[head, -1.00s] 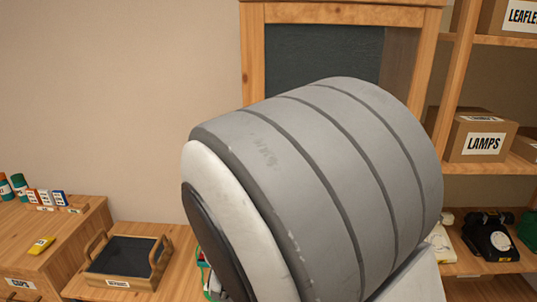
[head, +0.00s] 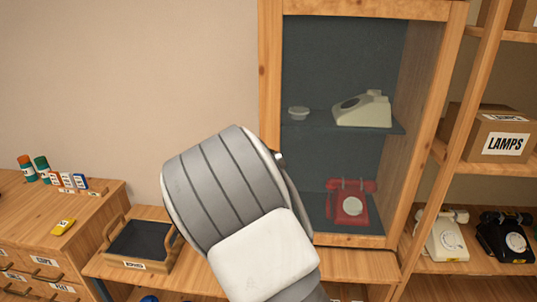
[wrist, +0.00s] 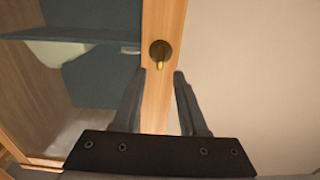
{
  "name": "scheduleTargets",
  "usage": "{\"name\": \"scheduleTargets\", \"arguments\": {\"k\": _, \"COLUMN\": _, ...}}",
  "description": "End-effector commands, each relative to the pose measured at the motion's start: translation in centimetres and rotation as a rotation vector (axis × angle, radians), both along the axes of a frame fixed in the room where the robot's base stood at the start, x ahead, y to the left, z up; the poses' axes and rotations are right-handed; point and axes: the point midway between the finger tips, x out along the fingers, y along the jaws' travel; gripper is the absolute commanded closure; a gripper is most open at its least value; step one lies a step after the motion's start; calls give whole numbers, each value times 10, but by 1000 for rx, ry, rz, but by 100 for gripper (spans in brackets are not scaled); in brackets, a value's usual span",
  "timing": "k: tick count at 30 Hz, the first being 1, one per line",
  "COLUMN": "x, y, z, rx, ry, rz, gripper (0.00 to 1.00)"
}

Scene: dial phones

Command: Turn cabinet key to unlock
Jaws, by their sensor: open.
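The cabinet (head: 270,70) has a wooden frame and a glass front, and its door looks closed. In the wrist view a brass key (wrist: 159,62) sits in a dark round lock plate on the door's wooden upright (wrist: 163,25). My gripper (wrist: 159,74) is open, with its two fingers spread either side of the key's line and their tips just short of it. Nothing is between the fingers. In the head view my arm hides the lock, the key and the gripper's fingers.
Inside the cabinet are a cream phone (head: 362,108) on the shelf and a red phone (head: 350,203) below. Shelves with a LAMPS box (head: 492,133) and two more phones stand at right. A dark-lined tray (head: 140,243) and drawers (head: 50,262) are at left.

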Motion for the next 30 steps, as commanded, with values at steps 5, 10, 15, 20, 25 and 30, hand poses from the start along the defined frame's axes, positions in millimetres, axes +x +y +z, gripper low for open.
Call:
{"name": "scheduleTargets", "arguments": {"k": 5, "x": 25, "y": -2, "z": 1, "rx": 0, "ry": 0, "rz": -2, "gripper": 58}}
{"name": "scheduleTargets", "arguments": {"k": 10, "x": 35, "y": -2, "z": 0, "rx": 0, "ry": 0, "rz": -1, "gripper": 58}}
{"name": "scheduleTargets", "arguments": {"k": 15, "x": 37, "y": -2, "z": 0, "rx": 0, "ry": 0, "rz": 0, "gripper": 58}}
{"name": "scheduleTargets", "arguments": {"k": 20, "x": 37, "y": -2, "z": 0, "rx": 1, "ry": 1, "rz": 0, "gripper": 60}}
{"name": "scheduleTargets", "arguments": {"k": 25, "x": 36, "y": -2, "z": 0, "rx": 1, "ry": 1, "rz": -1, "gripper": 90}}
{"name": "scheduleTargets", "arguments": {"k": 30, "x": 36, "y": -2, "z": 0, "rx": 1, "ry": 1, "rz": -1, "gripper": 100}}
